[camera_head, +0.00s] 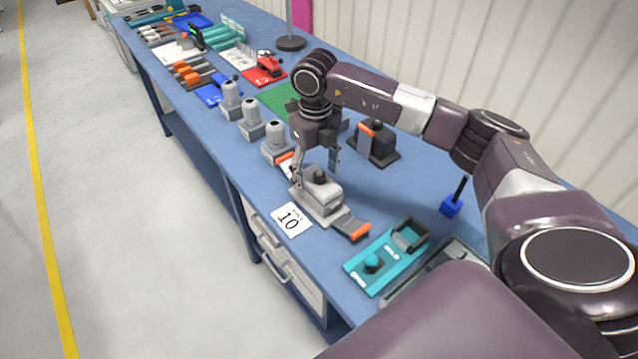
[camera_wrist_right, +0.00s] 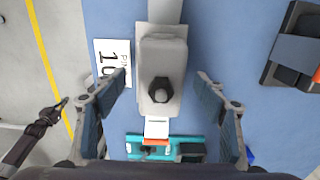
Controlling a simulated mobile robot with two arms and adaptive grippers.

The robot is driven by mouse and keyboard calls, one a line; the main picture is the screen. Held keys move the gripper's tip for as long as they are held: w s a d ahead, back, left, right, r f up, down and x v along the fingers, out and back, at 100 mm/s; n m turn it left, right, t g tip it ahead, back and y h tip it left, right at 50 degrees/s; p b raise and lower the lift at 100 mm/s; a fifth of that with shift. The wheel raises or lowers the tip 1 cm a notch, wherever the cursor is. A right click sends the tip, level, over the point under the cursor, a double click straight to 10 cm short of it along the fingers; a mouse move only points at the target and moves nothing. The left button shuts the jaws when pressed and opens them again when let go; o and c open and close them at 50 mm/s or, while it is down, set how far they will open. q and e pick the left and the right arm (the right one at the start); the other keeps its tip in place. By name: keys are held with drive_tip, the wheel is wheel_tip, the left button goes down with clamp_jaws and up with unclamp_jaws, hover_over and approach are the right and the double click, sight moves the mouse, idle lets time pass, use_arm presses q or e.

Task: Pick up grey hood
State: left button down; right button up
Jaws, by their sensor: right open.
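The grey hood (camera_head: 319,190) is a light grey rounded box with a black knob on top. It sits on a grey base on the blue bench, beside a white card marked 10 (camera_head: 291,219). In the right wrist view the hood (camera_wrist_right: 161,55) lies between the fingers. My right gripper (camera_head: 316,163) is open and points down just above the hood, with a finger to either side. The wrist view shows a gap between each finger and the hood. A dark jointed part low at the left of the wrist view looks like my left gripper (camera_wrist_right: 48,118), too small to read.
A teal tray (camera_head: 362,275) lies in front of the hood. A dark fixture with an orange strip (camera_head: 374,145) stands behind the gripper. Several grey units (camera_head: 251,120) line the bench edge to the left. A blue block with a rod (camera_head: 451,206) stands to the right.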

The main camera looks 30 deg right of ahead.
sight(319, 188)
drive_tip(key=f+p, duration=0.1)
drive_tip(key=f, duration=0.1)
drive_tip(key=s+f+p, duration=0.1)
drive_tip(key=f, duration=0.1)
drive_tip(key=shift+d, duration=0.15)
drive_tip(key=shift+w+f, duration=0.1)
drive_tip(key=shift+f, duration=0.3)
use_arm(q)
drive_tip(key=r, duration=0.1)
drive_tip(key=w+r, duration=0.1)
drive_tip(key=shift+w+r, duration=0.1)
drive_tip(key=shift+r, duration=0.3)
use_arm(e)
drive_tip(key=shift+c, duration=0.6)
drive_tip(key=c, duration=1.3)
use_arm(q)
drive_tip(key=shift+s, duration=0.2)
use_arm(e)
drive_tip(key=shift+r, duration=0.1)
drive_tip(key=shift+c, duration=0.8)
drive_tip(key=shift+r, duration=0.1)
